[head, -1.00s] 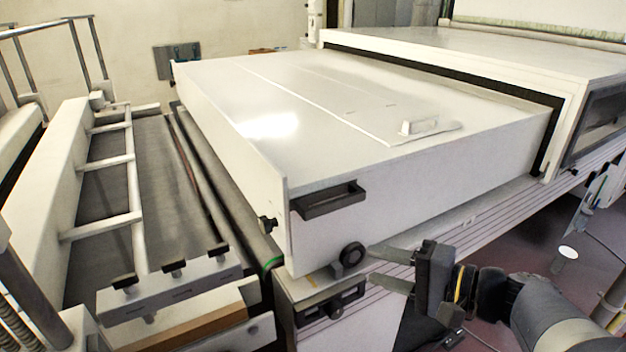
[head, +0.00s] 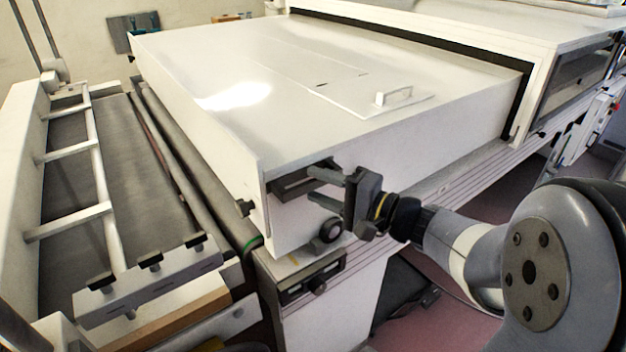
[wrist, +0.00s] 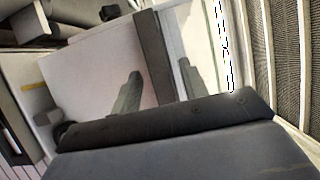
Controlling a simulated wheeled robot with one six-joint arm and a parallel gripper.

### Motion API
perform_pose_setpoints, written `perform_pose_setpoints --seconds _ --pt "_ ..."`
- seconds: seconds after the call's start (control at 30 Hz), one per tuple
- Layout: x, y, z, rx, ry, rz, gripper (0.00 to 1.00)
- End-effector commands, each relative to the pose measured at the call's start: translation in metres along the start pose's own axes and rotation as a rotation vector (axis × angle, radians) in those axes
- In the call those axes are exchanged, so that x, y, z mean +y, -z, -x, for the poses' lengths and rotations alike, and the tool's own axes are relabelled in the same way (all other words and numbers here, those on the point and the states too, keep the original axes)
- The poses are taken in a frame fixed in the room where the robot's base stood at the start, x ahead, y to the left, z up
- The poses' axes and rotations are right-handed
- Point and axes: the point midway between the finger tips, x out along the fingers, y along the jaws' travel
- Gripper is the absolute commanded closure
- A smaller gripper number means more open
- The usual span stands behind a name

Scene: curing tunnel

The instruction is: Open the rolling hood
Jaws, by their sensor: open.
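The rolling hood (head: 190,75) is a large white box-like cover over the bed in front of the tunnel. A dark bar handle (head: 290,184) sits on its near end face, with a dark wheel (head: 331,230) below it. My gripper (head: 316,187) is open at the handle's right part, one finger by the handle and one lower, partly hiding it. In the wrist view, the handle (wrist: 152,55) runs between the two fingers of my gripper (wrist: 158,84). I see no grip on it and cannot tell how deep it sits between them.
The white tunnel housing (head: 440,28) stands behind the hood at the right. A conveyor with a ladder-like white frame (head: 96,175) lies along the hood's left side. A small white handle (head: 394,96) sits on the hood top. The floor (head: 420,325) shows at the lower right.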

Motion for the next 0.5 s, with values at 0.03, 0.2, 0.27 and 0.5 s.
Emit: perform_pose_setpoints --seconds 0.03,0.2,0.27,0.5 --pt "-0.001 -0.001 -0.006 -0.003 0.001 -0.001 0.58" --pt "0.000 0.000 -0.017 -0.001 0.000 0.000 0.58" --pt "0.000 0.000 -0.019 -0.001 0.000 0.000 0.58" --pt "0.000 0.000 -0.020 0.001 0.000 0.000 0.58"
